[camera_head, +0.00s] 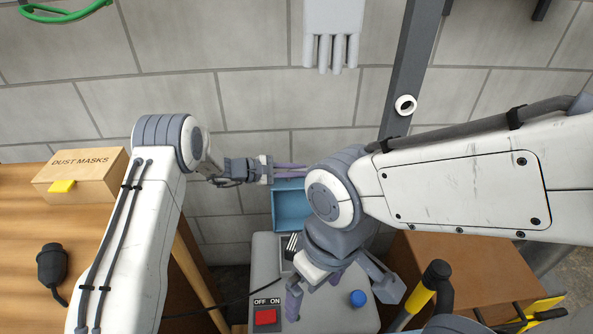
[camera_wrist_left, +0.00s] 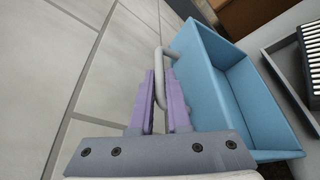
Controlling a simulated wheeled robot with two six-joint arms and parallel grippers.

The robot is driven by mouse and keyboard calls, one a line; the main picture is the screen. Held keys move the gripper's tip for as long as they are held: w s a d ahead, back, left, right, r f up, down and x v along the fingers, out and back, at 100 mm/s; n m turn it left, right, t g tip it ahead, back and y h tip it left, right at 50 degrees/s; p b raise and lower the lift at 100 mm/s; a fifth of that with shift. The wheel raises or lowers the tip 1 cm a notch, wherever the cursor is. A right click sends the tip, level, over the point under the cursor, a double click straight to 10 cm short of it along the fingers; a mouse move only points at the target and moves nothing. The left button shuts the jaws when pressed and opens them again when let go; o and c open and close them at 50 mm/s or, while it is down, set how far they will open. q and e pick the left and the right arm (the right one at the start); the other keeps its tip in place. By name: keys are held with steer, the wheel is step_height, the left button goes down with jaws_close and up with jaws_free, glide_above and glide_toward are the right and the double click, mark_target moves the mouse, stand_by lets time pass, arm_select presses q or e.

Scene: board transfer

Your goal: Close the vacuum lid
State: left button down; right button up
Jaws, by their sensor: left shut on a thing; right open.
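The vacuum is a grey box (camera_head: 330,318) at the bottom middle of the head view. Its blue lid (camera_head: 288,207) stands raised at the far edge with its hollow side showing; it also fills the right of the left wrist view (camera_wrist_left: 228,80). My left gripper (camera_head: 288,170) is shut on the lid's pale loop handle (camera_wrist_left: 160,72), with its purple fingers on either side. My right gripper (camera_head: 343,287) is open and empty above the vacuum top, partly hiding it. A dark ribbed filter (camera_wrist_left: 313,45) shows in the grey body's recess.
The vacuum top carries a red switch (camera_head: 265,317) and a blue knob (camera_head: 358,298). A dust mask box (camera_head: 85,176) sits on the wooden bench at left. A brown carton (camera_head: 470,262) and a yellow-black handle (camera_head: 420,298) stand at right. A grey post (camera_head: 405,70) rises behind.

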arm_select(q)
steer(key=shift+s+r+b, duration=0.15)
steer(key=shift+s+b, duration=0.15)
steer(key=shift+s, duration=0.25)
steer(key=s+r+m+t+h+b, duration=0.1)
steer(key=s+m+b, duration=0.4)
steer(key=s+b, duration=0.6)
steer(key=shift+r+t+h+b, duration=0.2)
steer(key=shift+t+h+b, duration=0.15)
steer(key=shift+t, duration=0.45)
steer(key=c, duration=1.2)
jaws_free()
steer(key=shift+o, duration=0.2)
